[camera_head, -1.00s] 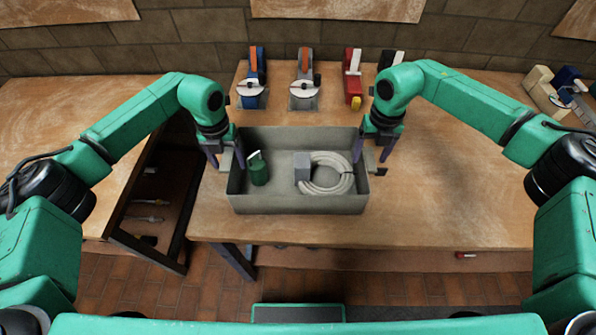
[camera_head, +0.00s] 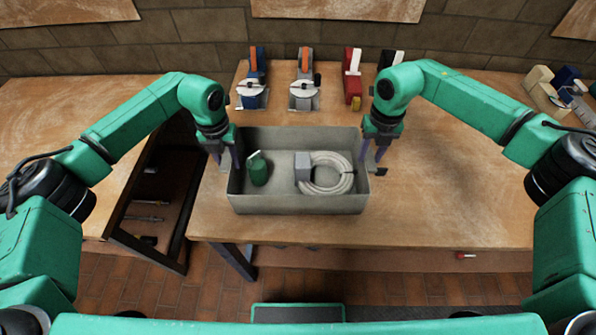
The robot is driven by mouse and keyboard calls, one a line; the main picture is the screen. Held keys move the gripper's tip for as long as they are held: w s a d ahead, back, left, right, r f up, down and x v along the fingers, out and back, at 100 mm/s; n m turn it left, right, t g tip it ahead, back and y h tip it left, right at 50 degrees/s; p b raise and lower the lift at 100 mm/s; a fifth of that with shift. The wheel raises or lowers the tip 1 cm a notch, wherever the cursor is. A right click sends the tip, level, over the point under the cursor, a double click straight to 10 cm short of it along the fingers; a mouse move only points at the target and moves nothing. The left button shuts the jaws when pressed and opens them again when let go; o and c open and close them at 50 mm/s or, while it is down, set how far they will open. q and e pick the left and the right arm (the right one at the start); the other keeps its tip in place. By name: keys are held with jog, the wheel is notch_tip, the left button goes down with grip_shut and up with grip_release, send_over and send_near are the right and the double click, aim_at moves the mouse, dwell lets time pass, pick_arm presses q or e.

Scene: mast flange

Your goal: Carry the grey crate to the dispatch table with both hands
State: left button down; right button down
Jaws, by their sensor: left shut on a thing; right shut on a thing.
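The grey crate (camera_head: 298,203) is an open box at the front middle of the wooden table, looking level. It holds a green canister (camera_head: 257,170) at its left and a coiled pale hose with a grey block (camera_head: 330,174) at its right. My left gripper (camera_head: 226,160) is shut on the crate's left side. My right gripper (camera_head: 371,162) is shut on the crate's right side. Whether the crate's base touches the table cannot be told. Which table is the dispatch table cannot be told.
Several tools, including a blue and orange one (camera_head: 252,80) and a red one (camera_head: 353,85), stand behind the crate. Another wooden table (camera_head: 60,120) is at the left, with a gap between the two tables. The table right of the crate (camera_head: 440,205) is mostly clear.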

pick_arm(q)
jog(key=shift+w+r, duration=0.1)
pick_arm(e)
jog(key=shift+w+r, duration=0.1)
dwell(0.7)
